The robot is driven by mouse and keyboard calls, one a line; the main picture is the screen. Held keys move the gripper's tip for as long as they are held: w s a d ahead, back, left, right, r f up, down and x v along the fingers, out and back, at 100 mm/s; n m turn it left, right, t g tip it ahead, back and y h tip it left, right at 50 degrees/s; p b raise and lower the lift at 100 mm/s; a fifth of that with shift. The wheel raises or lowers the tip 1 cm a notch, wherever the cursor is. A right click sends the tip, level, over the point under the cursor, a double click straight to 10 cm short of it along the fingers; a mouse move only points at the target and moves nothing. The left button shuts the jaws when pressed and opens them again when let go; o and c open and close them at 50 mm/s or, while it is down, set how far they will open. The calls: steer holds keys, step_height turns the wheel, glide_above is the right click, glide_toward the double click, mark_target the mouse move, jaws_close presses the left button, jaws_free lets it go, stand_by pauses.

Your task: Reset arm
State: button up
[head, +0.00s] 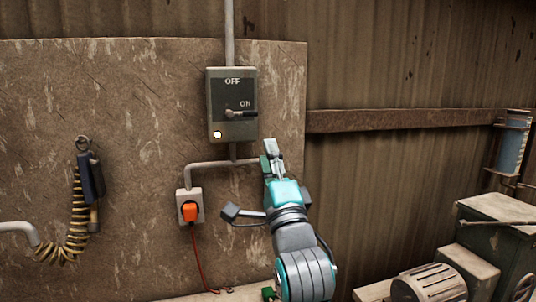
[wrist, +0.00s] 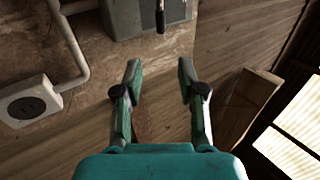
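My gripper (head: 269,155) is raised in front of the wall, just below and right of the grey switch box (head: 232,104) in the head view. In the wrist view my gripper (wrist: 160,80) has its two fingers spread apart, with nothing between them. In the wrist view the box (wrist: 132,17) is at the top edge, partly cut off, with the dark lever end (wrist: 160,18) beyond and apart from the fingertips.
An orange plug (head: 189,211) sits in a wall socket below the box, with a red cord hanging. A handset with a coiled yellow cord (head: 76,225) hangs at left. Machinery (head: 480,240) and a blue cylinder (head: 512,145) stand at right. A wooden beam (head: 400,120) crosses the wall.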

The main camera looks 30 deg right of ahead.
stand_by(0.4)
steer(key=s+a+f+n+g+y, duration=0.1)
steer(key=s+a+f+n+y, duration=0.2)
steer(key=f, duration=0.9)
steer(key=s+a+f+n+g+y, duration=0.15)
steer(key=s+f+n, duration=0.35)
steer(key=f, duration=0.6)
steer(key=s+a+f+n+g+y, duration=0.1)
steer(key=s+a+f+n, duration=0.25)
steer(key=f, duration=0.85)
steer(key=s+a+f+n+g, duration=0.1)
steer(key=s+f+n, duration=0.2)
steer(key=s, duration=0.7)
steer(key=s+a+f+n+g+y, duration=0.1)
steer(key=s+f+n, duration=0.3)
steer(key=s, duration=0.6)
steer(key=s+a+f+n+g+y, duration=0.1)
steer(key=s+a+f+n+g, duration=0.1)
steer(key=s+f, duration=0.4)
steer(key=s+n+g, duration=0.1)
steer(key=s, duration=0.4)
steer(key=shift+a+f, duration=0.2)
steer(key=shift+a, duration=0.05)
steer(key=shift+n+y, duration=0.25)
